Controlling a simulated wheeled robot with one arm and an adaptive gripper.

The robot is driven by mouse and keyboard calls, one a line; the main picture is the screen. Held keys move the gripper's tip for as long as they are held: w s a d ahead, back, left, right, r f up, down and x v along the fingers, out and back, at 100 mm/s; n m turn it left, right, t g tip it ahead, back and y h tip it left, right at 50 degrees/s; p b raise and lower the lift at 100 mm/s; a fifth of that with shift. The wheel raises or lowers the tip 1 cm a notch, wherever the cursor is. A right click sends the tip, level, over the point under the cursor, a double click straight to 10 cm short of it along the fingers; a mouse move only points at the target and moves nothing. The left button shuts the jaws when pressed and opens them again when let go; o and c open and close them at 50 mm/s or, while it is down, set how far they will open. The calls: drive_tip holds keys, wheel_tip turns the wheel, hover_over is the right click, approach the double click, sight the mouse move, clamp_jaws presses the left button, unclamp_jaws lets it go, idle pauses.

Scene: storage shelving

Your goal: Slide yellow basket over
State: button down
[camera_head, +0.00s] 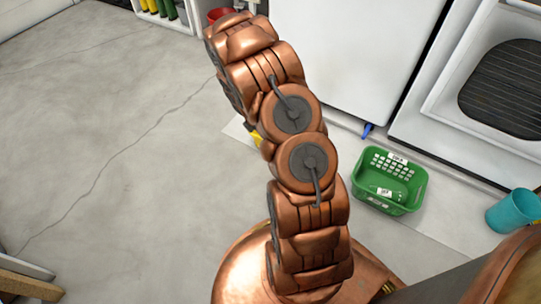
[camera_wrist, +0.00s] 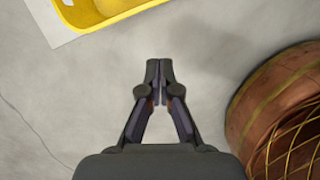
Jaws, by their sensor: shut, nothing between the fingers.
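The yellow basket (camera_wrist: 97,22) shows in part at the top left of the wrist view, with something rounded and yellowish inside it. Most of it is cut off by the picture's edge. In the head view only a small yellow bit (camera_head: 257,138) shows beside my arm, which hides the rest. My gripper (camera_wrist: 159,66) is shut and empty, pointing up in the wrist view. Its tips are below and to the right of the basket's edge, apart from it. In the head view my gripper is hidden behind my arm.
A green basket (camera_head: 392,203) and a teal cup (camera_head: 514,211) stand by the white appliances (camera_head: 345,55) on the right. A red container (camera_head: 221,14) and shelf items are at the top. Open concrete floor (camera_head: 100,120) lies on the left. Wooden pieces (camera_head: 28,280) are at the lower left.

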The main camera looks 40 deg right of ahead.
drive_tip(key=d+f+n+b, duration=0.1)
drive_tip(key=f+b, duration=0.1)
drive_tip(key=f, duration=0.5)
drive_tip(key=w+d+f+n+b, duration=0.1)
drive_tip(key=f+b, duration=0.2)
drive_tip(key=f, duration=0.4)
drive_tip(key=w+f+n+b, duration=0.1)
drive_tip(key=f+b, duration=0.1)
drive_tip(key=f, duration=0.5)
drive_tip(key=shift+d+n+t+y, duration=0.3)
drive_tip(key=shift+d+t+y, duration=0.1)
drive_tip(key=shift+w+d+f+b, duration=0.2)
drive_tip(key=shift+d+b, duration=0.1)
drive_tip(key=shift+b, duration=0.2)
drive_tip(key=shift+w+d+r+b, duration=0.1)
drive_tip(key=shift+w+d+b, duration=0.1)
drive_tip(key=shift+d, duration=0.35)
drive_tip(key=shift+w+d+r+b, duration=0.1)
drive_tip(key=shift+d+b, duration=0.1)
drive_tip(key=shift+d, duration=0.4)
drive_tip(key=shift+w+d+r+b, duration=0.1)
drive_tip(key=shift+w+d+b, duration=0.1)
drive_tip(key=shift+d, duration=0.35)
